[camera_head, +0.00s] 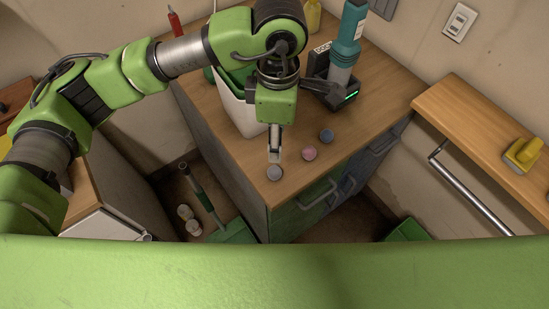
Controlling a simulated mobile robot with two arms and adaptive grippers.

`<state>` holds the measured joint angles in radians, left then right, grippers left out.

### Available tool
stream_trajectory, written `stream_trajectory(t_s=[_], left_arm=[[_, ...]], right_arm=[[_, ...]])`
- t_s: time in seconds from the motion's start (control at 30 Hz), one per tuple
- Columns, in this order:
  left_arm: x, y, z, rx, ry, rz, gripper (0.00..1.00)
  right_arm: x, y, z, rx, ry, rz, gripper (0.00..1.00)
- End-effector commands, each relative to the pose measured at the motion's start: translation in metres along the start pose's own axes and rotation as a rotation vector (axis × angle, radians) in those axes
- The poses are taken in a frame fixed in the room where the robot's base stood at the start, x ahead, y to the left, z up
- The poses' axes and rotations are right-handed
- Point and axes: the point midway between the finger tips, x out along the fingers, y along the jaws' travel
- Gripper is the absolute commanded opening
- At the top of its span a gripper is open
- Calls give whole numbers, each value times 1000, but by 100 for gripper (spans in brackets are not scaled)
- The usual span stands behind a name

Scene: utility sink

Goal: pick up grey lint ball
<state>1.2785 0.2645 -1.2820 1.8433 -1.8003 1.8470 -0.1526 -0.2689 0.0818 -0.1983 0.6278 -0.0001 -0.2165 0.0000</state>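The grey lint ball (274,172) lies on the wooden top of the cabinet, near its front left corner. A pink ball (309,152) and a blue ball (326,135) lie in a line behind it to the right. My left gripper (275,156) points down just behind the grey ball, its fingertips close to it. I cannot tell whether they touch it. The fingers are seen edge-on, so their opening is hidden. My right gripper is not in view.
A white bin with a green liner (236,106) stands behind my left gripper. A teal handheld vacuum (345,45) stands in its dark dock (330,92) at the back. A wooden shelf (470,125) with a yellow object (523,153) is at right. The countertop (360,125) right of the balls is clear.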

Motion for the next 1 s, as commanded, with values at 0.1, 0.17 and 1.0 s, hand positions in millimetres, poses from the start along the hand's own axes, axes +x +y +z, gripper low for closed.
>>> stream_trajectory(t_s=[0.1, 0.17, 1.0], left_arm=[[22, -2, 0, 1, 0, -8, 44], [35, -2, 0, -1, -2, -9, 44], [126, -1, -4, 2, -5, -4, 44]], right_arm=[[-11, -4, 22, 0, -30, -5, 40], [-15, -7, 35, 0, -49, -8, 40], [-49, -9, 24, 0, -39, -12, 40]])
